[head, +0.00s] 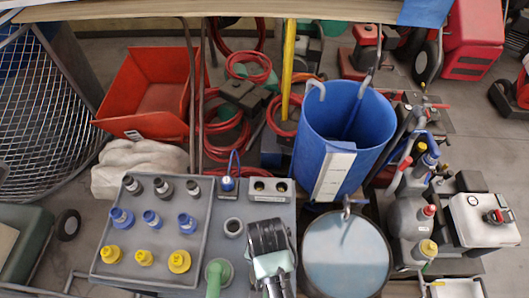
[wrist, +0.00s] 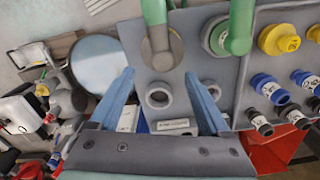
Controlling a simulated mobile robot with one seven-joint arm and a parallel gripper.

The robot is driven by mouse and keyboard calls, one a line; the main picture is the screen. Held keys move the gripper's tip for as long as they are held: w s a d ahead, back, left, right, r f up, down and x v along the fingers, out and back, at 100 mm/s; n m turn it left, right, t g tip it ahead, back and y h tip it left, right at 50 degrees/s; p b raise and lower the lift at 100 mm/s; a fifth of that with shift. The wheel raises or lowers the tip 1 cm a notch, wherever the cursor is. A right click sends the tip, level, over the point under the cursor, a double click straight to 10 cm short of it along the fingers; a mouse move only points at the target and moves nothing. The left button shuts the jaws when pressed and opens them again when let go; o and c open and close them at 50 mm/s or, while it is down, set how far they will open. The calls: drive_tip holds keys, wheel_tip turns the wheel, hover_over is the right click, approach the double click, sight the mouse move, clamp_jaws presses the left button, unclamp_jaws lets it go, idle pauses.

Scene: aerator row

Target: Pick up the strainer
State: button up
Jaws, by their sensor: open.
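A short grey ring-shaped piece with a dark open centre, likely the strainer (head: 233,227), stands upright on a grey panel (head: 213,248) right of the tray of fittings. In the wrist view, the strainer (wrist: 160,95) appears between the two blue fingers of my gripper (wrist: 159,73), with clear gaps on both sides. The fingers are open and hold nothing.
A tray (head: 104,268) holds black, blue and yellow fittings at left. A green upright pipe (head: 215,279) rises nearby; two green pipes (wrist: 240,28) show in the wrist view. A blue bin (head: 372,135) and round basin (head: 345,255) stand at right.

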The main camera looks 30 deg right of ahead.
drive_tip(key=shift+a+f+p, duration=0.2)
drive_tip(key=shift+f, duration=1.6)
drive_tip(key=shift+a+f+p, duration=0.2)
drive_tip(key=shift+f, duration=1.6)
clamp_jaws()
